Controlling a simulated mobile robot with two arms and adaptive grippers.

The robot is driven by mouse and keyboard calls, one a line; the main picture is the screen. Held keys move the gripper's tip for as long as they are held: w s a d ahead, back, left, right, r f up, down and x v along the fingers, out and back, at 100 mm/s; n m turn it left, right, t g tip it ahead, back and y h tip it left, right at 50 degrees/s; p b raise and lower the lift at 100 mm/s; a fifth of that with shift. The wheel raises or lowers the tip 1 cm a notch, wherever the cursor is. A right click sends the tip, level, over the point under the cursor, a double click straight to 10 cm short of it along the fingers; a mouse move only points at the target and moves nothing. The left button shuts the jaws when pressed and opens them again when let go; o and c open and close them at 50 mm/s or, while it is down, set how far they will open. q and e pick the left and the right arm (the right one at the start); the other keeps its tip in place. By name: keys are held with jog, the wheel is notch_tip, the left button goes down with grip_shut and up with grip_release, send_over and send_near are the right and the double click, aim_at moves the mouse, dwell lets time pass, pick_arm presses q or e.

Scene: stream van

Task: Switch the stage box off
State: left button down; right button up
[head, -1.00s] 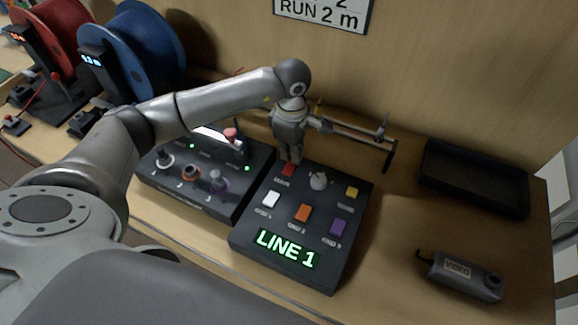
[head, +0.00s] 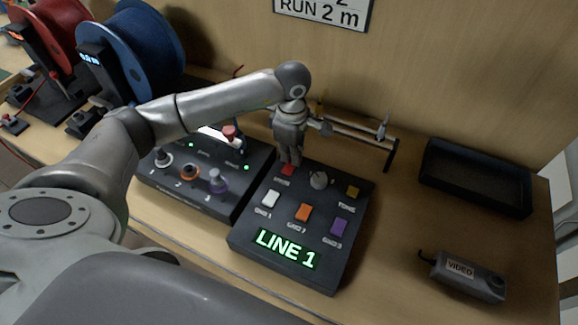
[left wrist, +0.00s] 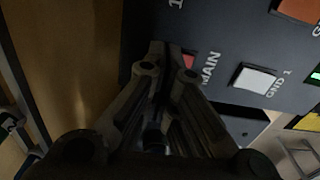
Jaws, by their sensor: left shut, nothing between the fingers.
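A dark box (head: 247,238) with a lit green LINE 1 display (head: 287,249) lies on the bench. Its red MAIN switch (head: 287,170) is at the back left corner, partly covered by my left gripper (head: 291,160). My left gripper is shut and empty, pointing down at the red switch. The left wrist view shows its fingertips (left wrist: 166,68) over the red switch (left wrist: 188,61); contact cannot be told. My right gripper is out of view.
A metal stand with a bar (head: 360,136) is behind. A black tray (head: 478,176) and a grey VIDEO device (head: 466,276) lie on the right.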

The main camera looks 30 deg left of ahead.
pick_arm(q)
jog(key=shift+f+b, duration=0.45)
jog(key=shift+f, duration=0.1)
jog(key=shift+r, duration=0.2)
jog(key=shift+r+p, duration=1.85)
jog(key=shift+r, duration=1.55)
